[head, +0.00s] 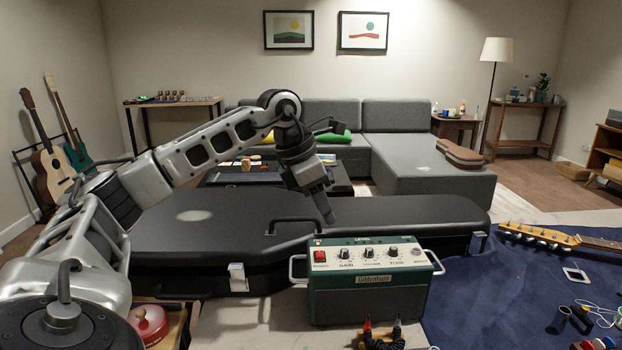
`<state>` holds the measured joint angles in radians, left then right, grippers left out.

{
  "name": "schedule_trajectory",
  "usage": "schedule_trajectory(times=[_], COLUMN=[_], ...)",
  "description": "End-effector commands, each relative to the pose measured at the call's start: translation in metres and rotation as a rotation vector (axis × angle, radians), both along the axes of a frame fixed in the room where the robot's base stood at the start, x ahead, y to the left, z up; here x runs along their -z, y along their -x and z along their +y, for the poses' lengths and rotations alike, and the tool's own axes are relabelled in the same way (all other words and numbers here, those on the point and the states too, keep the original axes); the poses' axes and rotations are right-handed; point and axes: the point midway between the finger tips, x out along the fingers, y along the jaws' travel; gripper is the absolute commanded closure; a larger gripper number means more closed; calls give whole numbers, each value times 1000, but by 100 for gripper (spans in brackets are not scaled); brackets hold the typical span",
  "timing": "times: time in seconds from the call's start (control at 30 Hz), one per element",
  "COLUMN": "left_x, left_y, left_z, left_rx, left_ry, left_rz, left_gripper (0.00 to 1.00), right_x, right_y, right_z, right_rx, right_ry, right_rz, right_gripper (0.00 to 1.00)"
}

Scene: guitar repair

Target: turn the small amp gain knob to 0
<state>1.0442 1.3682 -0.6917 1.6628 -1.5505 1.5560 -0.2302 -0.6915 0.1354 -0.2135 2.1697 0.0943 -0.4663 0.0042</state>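The small green amp (368,282) stands upright on the bench just right of centre, its control panel facing me. The gain knob (345,254) is the leftmost of its knobs, right of a red switch (320,256); its pointer is too small to read. My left gripper (328,215) points down above and behind the amp's left half, apart from the knob. Its fingers look close together, but I cannot make out a gap between them. My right gripper is not in view.
A black guitar case (200,225) lies right behind the amp. A blue mat (470,310) with a guitar neck (535,235) and small tools is at the right. Cable clips (382,332) sit in front of the amp; a red round lid (149,322) is at the lower left.

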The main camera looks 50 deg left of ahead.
Motion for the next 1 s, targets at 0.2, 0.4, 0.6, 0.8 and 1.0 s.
schedule_trajectory(times=[0.2, 0.4, 0.6, 0.8, 1.0], left_x=[-41, -54, -56, -56, -56], left_y=[14, 20, 21, 21, 20], left_z=[8, 11, 11, 11, 11], left_rx=[0, 0, 0, 0, 0], left_ry=[0, 0, 0, 0, 0], left_rz=[-2, 0, 1, 1, 1], left_gripper=[61, 61, 61, 61, 61], right_x=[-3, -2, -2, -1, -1], right_y=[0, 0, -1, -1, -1], right_z=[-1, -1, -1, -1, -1], right_rx=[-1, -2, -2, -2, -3], right_ry=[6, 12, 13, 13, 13], right_rz=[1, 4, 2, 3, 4], right_gripper=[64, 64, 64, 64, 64])
